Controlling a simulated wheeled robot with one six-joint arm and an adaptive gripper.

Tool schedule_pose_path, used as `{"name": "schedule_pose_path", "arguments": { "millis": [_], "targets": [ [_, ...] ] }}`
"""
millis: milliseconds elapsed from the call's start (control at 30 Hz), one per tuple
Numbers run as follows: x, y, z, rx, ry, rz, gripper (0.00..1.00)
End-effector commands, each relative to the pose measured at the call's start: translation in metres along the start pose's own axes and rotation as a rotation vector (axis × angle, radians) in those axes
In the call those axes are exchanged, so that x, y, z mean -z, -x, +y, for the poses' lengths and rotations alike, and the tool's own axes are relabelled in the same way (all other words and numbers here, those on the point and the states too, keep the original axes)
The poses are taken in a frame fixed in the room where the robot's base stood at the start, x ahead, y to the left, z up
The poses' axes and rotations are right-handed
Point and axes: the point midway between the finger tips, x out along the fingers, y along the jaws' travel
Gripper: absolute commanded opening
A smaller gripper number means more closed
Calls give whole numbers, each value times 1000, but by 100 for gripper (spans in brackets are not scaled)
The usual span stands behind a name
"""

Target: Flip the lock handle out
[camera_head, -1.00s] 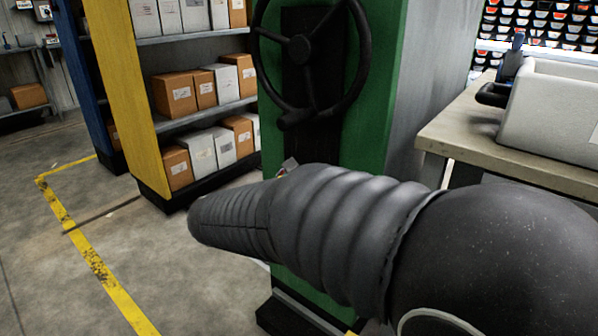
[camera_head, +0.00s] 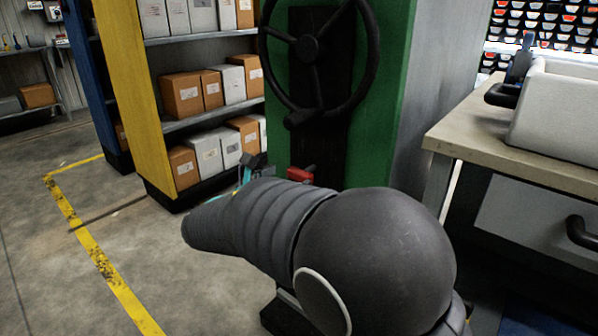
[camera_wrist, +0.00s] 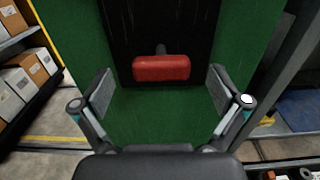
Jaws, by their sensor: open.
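The lock handle looks to be the red bar (camera_wrist: 161,68) on a short dark stem, low on the green shelf-end panel (camera_wrist: 150,118). In the wrist view it lies level, centred ahead of my gripper (camera_wrist: 161,90). My gripper is open, with one finger on each side of the bar, and nothing is between the fingers. I cannot tell how far the fingertips are from the bar. In the head view the red handle (camera_head: 299,175) shows just above my dark arm, which hides most of my gripper.
A black handwheel (camera_head: 311,48) sits above the red handle on the green panel (camera_head: 388,100). Shelves with boxes (camera_head: 190,95) stand to the left. A workbench (camera_head: 465,140) with a grey bin (camera_head: 560,115) stands close on the right. Floor is clear at left.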

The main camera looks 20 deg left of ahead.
Motion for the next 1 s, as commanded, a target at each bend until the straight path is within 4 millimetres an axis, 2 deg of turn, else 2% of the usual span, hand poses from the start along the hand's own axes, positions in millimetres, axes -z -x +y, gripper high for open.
{"name": "schedule_pose_path", "arguments": {
  "millis": [100,300,667,767,1000],
  "targets": [
    [0,-20,-1,3,0,1,98],
    [0,-39,-1,2,-1,1,98],
    [0,-43,0,1,0,1,98],
    [0,-43,0,1,-1,1,78],
    [0,-43,0,0,-1,1,18]
  ]
}}
